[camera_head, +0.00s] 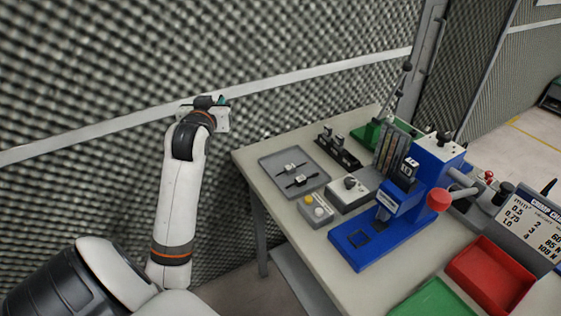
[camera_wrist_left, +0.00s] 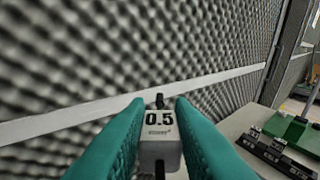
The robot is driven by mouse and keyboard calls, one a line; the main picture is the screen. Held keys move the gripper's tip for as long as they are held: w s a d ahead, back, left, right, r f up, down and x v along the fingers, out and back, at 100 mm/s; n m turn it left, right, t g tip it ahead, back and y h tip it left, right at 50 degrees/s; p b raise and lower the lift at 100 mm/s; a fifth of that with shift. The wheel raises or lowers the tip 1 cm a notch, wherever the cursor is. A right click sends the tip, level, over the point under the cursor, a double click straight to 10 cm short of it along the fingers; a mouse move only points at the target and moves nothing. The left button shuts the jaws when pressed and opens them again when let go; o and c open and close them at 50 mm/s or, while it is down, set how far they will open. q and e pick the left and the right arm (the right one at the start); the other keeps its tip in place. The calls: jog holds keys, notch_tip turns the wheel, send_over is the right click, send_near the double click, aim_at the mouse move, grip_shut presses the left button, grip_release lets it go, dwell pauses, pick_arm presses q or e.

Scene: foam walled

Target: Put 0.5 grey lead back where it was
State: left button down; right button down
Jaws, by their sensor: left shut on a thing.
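My left gripper (camera_head: 221,101) is raised in front of the foam wall, left of the table and apart from it. In the left wrist view its teal fingers (camera_wrist_left: 159,104) are shut on the 0.5 grey lead (camera_wrist_left: 158,142), a light grey block marked "0.5" with a dark stub at its far end. In the head view the held lead is mostly hidden by the gripper. A grey tray (camera_head: 268,163) on the table's far left holds two small grey pieces with dark ends, lying apart. My right gripper is not in view.
A black block rack (camera_head: 338,149) stands behind the tray, and shows in the wrist view (camera_wrist_left: 277,156). A grey button box (camera_head: 316,210), a grey knob box (camera_head: 349,193) and a blue press (camera_head: 405,205) stand right of the tray. A red bin (camera_head: 490,275) is at front right.

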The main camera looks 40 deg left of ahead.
pick_arm(q)
jog(key=s+a+n+g+y, duration=0.4)
jog(key=a+n+g+y, duration=0.15)
jog(key=a, duration=0.55)
notch_tip(320, 180, down, 9)
jog(key=w+a+n+g+p, duration=0.1)
jog(key=w+a+n+g, duration=0.15)
jog(key=g, duration=0.25)
jog(key=w+d+f+m+t, duration=0.1)
jog(key=w+d+f+t, duration=0.25)
jog(key=w+d, duration=1.6)
jog(key=f+b, duration=0.6)
jog(key=f, duration=0.1)
jog(key=f+b, duration=0.3)
jog(key=shift+w+a+f, duration=0.15)
jog(key=shift+w+a, duration=0.05)
jog(key=shift+a, duration=0.05)
jog(key=shift+w, duration=0.1)
